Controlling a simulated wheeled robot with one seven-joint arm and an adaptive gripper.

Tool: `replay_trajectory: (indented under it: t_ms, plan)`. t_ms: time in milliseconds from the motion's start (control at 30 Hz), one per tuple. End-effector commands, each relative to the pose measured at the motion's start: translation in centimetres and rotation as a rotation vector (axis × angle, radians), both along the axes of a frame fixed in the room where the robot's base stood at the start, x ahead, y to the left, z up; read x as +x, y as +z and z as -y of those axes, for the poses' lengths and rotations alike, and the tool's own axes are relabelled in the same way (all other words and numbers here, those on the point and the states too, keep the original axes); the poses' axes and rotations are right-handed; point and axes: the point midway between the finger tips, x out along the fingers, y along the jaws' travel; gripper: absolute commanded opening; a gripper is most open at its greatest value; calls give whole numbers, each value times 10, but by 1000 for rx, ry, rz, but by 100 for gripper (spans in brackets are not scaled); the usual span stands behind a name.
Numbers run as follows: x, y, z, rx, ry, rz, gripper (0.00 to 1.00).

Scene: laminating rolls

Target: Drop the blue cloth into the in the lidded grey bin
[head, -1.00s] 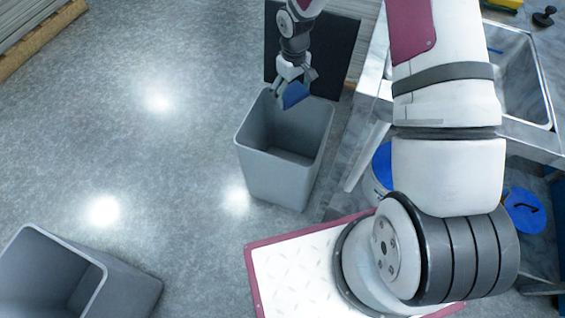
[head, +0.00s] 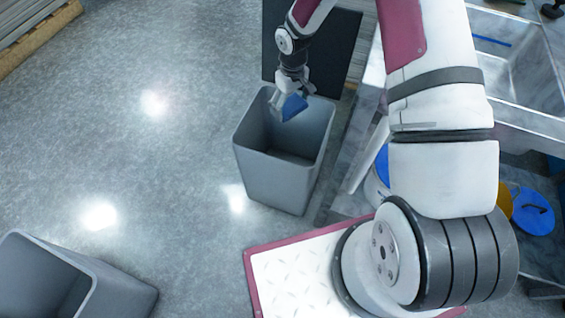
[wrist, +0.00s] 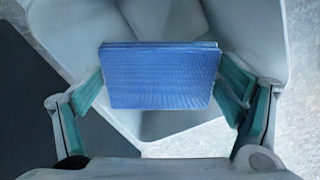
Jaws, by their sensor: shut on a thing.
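The blue cloth (head: 293,107) is a small folded block. My gripper (head: 288,104) is shut on it, and in the wrist view the cloth (wrist: 162,76) sits between the two green-padded fingers. The gripper and cloth are over the opening of a grey bin (head: 276,178), near its back rim. This bin stands open on the floor, with a dark upright panel (head: 337,52) behind it that may be its raised lid. In the wrist view the bin's inside (wrist: 185,122) shows beneath the cloth.
Another open grey bin (head: 128,290) stands at the lower left. A metal sink bench (head: 535,120) is on the right, with a blue-lidded container (head: 532,212) under it. A pallet (head: 40,38) is at the top left. The floor between is clear.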

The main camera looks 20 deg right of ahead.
Motion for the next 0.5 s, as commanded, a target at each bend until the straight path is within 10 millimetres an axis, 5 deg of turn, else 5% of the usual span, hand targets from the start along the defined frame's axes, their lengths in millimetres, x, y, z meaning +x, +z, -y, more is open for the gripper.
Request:
replay_trajectory:
  t_ms: [100,133,167,500]
  plan:
    - [0,1,0,0,0,0,56]
    - [0,1,0,0,0,0,94]
    - [0,1,0,0,0,0,100]
    - [0,1,0,0,0,0,100]
